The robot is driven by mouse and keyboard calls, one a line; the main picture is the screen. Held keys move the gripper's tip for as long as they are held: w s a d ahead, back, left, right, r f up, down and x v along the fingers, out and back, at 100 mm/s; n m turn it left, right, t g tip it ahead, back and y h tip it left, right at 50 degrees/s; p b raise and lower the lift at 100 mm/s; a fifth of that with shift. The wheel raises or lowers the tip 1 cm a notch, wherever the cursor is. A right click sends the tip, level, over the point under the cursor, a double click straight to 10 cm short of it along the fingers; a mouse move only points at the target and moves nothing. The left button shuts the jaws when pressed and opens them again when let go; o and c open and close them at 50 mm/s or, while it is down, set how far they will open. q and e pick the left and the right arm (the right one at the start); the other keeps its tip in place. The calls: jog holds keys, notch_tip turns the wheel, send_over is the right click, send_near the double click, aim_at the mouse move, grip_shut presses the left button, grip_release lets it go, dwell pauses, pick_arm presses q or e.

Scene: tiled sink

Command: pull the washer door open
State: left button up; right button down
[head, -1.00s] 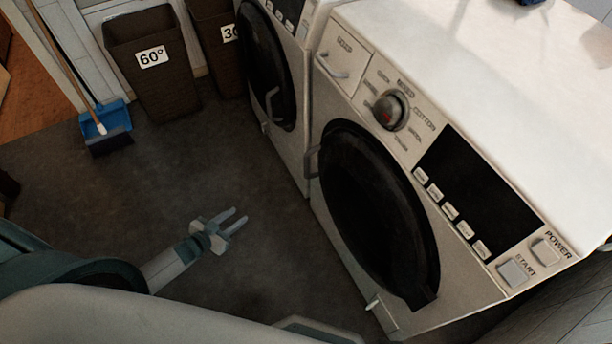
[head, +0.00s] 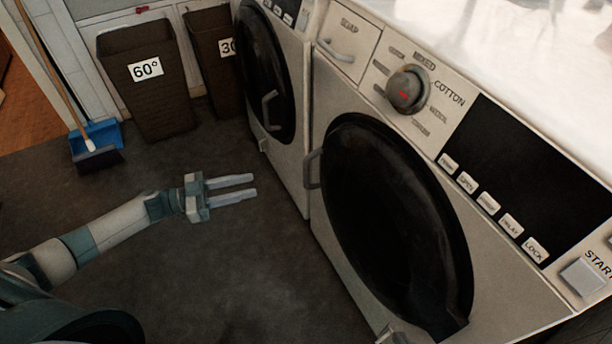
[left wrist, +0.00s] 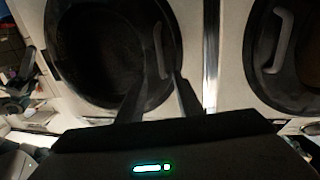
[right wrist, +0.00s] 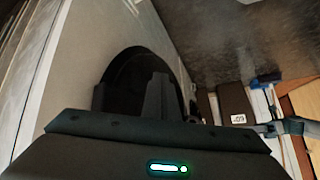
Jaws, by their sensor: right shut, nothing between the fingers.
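The near washer's round black door (head: 395,220) is shut flush in its white front. Its grey handle (head: 312,169) is on the door's left edge. My left gripper (head: 253,187) is left of the handle, apart from it, its two fingers parallel, open and empty, pointing toward the washer.
A second washer with a black door (head: 262,80) stands just beyond. Two brown baskets (head: 150,100) and a blue dustpan with broom (head: 97,140) stand at the back left. The dark floor (head: 250,260) between my left arm and the washers is clear.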

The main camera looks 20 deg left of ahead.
aim_at(306, 183)
pick_arm(q)
jog(key=x, duration=1.7)
jog(key=shift+w+d, duration=0.15)
jog(key=shift+d, duration=0.05)
grip_shut()
